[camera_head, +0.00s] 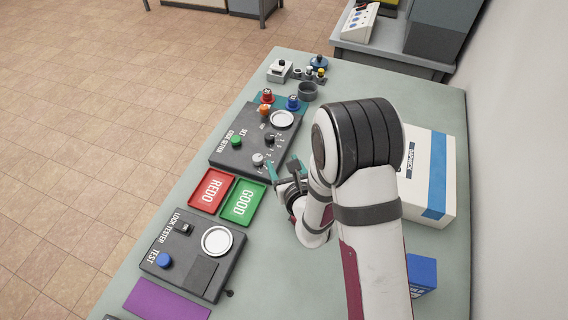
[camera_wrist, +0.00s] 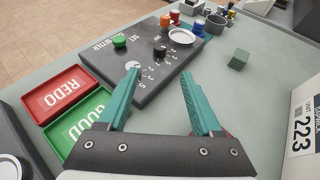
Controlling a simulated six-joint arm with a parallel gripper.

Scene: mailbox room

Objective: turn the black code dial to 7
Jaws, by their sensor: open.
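The black code dial (camera_head: 269,138) sits on the dark code setter box (camera_head: 232,157), near its right edge. In the wrist view the black dial (camera_wrist: 160,51) stands beyond the gap between my fingertips, with small white digits beside it. Its pointer setting is too small to read. A pale grey dial (camera_head: 257,158) is on the same box, nearer to me; in the wrist view this pale dial (camera_wrist: 133,66) is by my left fingertip. My gripper (camera_head: 283,167) has teal fingers, open and empty, beside the box's near right corner. The wrist view shows the gripper (camera_wrist: 160,74) apart from the black dial.
The box also carries a green button (camera_head: 236,140) and a white round plate (camera_head: 282,119). Red REDO (camera_head: 211,190) and green GOOD (camera_head: 243,202) trays lie nearer. A large white carton (camera_head: 428,170) is at right.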

